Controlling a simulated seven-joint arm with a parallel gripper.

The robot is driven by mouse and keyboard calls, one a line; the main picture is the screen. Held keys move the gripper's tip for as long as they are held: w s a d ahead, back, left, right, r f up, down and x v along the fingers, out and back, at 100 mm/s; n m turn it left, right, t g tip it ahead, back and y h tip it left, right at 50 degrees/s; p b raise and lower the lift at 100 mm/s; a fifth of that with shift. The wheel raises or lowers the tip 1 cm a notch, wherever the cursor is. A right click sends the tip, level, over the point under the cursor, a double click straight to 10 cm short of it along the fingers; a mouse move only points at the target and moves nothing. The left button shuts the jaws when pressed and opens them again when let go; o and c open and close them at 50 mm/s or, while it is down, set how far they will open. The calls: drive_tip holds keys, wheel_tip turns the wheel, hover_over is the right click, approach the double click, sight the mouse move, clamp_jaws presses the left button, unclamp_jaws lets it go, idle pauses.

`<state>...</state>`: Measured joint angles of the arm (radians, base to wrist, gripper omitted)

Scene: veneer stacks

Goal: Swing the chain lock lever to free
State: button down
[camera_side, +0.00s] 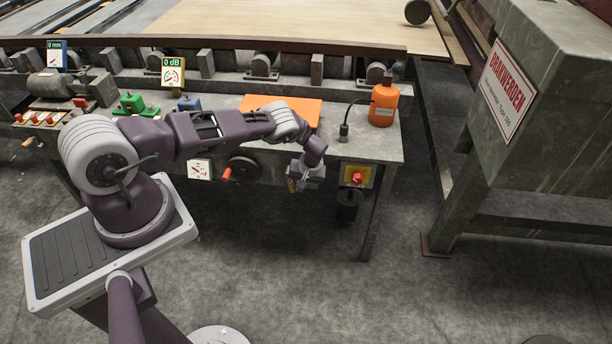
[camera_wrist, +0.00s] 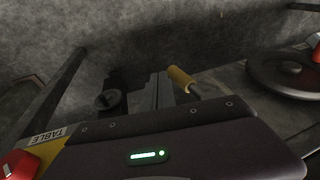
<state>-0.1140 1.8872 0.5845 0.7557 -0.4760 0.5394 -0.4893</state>
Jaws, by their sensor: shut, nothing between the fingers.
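A lever with a yellow grip (camera_wrist: 182,78), which looks like the chain lock lever, sticks out from the bench front in the wrist view. In the side view its yellow end (camera_side: 291,186) shows just left of my gripper (camera_side: 305,178), low at the bench front. In the wrist view my gripper (camera_wrist: 157,92) is shut and empty, its fingers close to the left of the yellow grip. I cannot tell whether they touch it. The lever's pivot is partly hidden by my gripper body.
A red stop button on a yellow plate (camera_side: 356,177) is right of my gripper, with a dark round knob (camera_side: 349,197) below it. A handwheel (camera_side: 243,168) with a red handle is to the left. An orange bottle (camera_side: 383,104) stands on the bench. The floor in front is clear.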

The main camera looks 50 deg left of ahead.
drive_tip(key=w+d+r+t, duration=0.1)
drive_tip(key=w+d+r, duration=0.1)
drive_tip(key=w+d, duration=0.1)
drive_tip(key=w+d+r+t, duration=0.2)
drive_tip(key=w+d+r, duration=0.1)
drive_tip(key=w+d+r+m+t, duration=0.1)
drive_tip(key=w+d+r, duration=0.1)
drive_tip(key=w+d, duration=0.1)
drive_tip(key=shift+w+d+r+t, duration=0.15)
drive_tip(key=shift+w+d+t, duration=0.1)
drive_tip(key=shift+d+t, duration=0.05)
drive_tip(key=s+r+g+y, duration=0.3)
drive_tip(key=s+g, duration=0.1)
drive_tip(key=s, duration=0.5)
drive_tip(key=s+a+r+x, duration=0.1)
drive_tip(key=a+x, duration=0.1)
drive_tip(key=x, duration=1)
drive_tip(key=shift+s+a+m, duration=0.25)
drive_tip(key=shift+s+m, duration=0.15)
